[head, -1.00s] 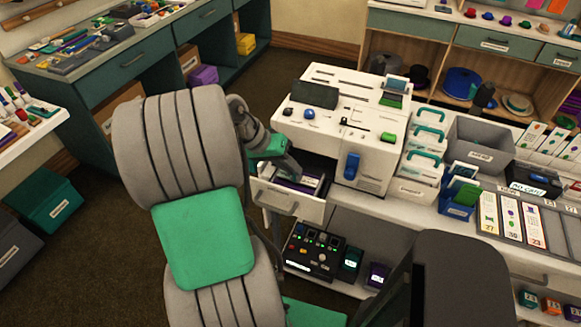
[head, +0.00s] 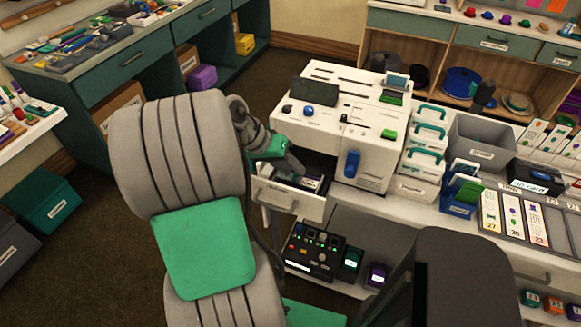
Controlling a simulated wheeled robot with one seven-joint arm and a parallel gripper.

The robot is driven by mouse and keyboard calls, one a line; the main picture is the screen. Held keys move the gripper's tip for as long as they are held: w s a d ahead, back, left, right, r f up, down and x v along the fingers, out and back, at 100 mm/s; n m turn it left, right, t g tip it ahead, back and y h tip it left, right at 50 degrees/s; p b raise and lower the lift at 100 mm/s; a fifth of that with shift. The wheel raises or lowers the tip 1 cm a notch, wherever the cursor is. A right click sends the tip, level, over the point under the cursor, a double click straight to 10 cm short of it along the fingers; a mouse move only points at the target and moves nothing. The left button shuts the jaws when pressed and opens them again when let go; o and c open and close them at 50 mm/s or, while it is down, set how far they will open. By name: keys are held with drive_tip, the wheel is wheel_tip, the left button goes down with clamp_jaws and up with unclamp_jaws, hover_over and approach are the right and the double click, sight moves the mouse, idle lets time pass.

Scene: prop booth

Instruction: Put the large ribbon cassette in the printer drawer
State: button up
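The white printer (head: 330,118) stands on the counter in the middle of the head view. Its drawer (head: 286,200) is pulled out at the lower left of the printer. My gripper (head: 299,177) reaches down into the open drawer from the upper left. A dark item with a white and purple top (head: 311,181) lies in the drawer beside my fingers; it may be the large ribbon cassette, but most of it is hidden. I cannot tell whether my fingers touch it or whether they are open or shut.
A black control box (head: 315,250), a green-topped cartridge (head: 351,259) and a purple-topped one (head: 376,274) sit on the shelf below the drawer. White caddies with teal handles (head: 421,165) and a grey bin (head: 481,137) stand right of the printer.

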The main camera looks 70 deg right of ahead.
drive_tip(key=shift+o, duration=0.4)
drive_tip(key=v, duration=0.7)
drive_tip(key=shift+w+r, duration=0.25)
drive_tip(key=shift+r, duration=0.05)
drive_tip(key=shift+a, duration=0.1)
